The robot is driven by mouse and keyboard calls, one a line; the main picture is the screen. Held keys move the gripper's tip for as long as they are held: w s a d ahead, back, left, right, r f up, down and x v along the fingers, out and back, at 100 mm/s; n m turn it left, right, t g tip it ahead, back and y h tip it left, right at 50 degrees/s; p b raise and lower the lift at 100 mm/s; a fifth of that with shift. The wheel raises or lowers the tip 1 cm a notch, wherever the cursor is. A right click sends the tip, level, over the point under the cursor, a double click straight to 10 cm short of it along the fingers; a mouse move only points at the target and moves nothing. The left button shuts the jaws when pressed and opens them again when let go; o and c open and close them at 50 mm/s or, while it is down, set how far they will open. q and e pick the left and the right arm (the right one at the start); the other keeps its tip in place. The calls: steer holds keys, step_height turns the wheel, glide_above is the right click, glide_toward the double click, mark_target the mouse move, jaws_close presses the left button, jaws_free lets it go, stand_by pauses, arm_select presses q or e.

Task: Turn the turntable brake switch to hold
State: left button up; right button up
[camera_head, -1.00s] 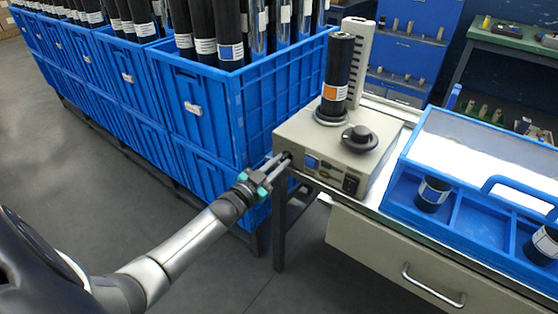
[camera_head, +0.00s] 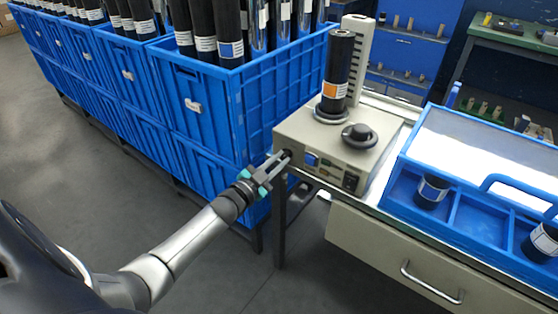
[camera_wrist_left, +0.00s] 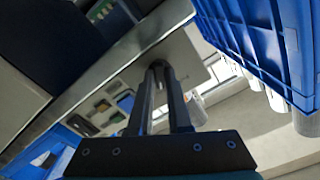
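The turntable unit is a beige box (camera_head: 335,150) on the bench, with a dark roll (camera_head: 337,75) upright on its round plate and a black knob (camera_head: 359,136) on top. The brake switch (camera_head: 288,154) is a small dark knob at the left end of the front panel, mostly hidden by my fingertips. My left gripper (camera_head: 283,160) reaches it from the left, its two fingers closed in around the knob. In the left wrist view the fingers (camera_wrist_left: 160,72) end close together at the panel, and the knob between them is barely visible. My right gripper is out of view.
Blue crates (camera_head: 205,110) with upright rolls stand left of the bench, close behind my left gripper. A blue tray (camera_head: 403,205) with dark rolls lies right of the unit. A drawer (camera_head: 400,262) is below. The floor at front left is clear.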

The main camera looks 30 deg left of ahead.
arm_select(q)
steer(key=o, duration=0.5)
steer(key=shift+c, duration=0.2)
steer(key=shift+s, duration=0.1)
steer(key=shift+s, duration=0.2)
steer(key=s+a+p, duration=0.1)
steer(key=s+p, duration=0.3)
steer(key=s, duration=1)
steer(key=shift+s, duration=0.3)
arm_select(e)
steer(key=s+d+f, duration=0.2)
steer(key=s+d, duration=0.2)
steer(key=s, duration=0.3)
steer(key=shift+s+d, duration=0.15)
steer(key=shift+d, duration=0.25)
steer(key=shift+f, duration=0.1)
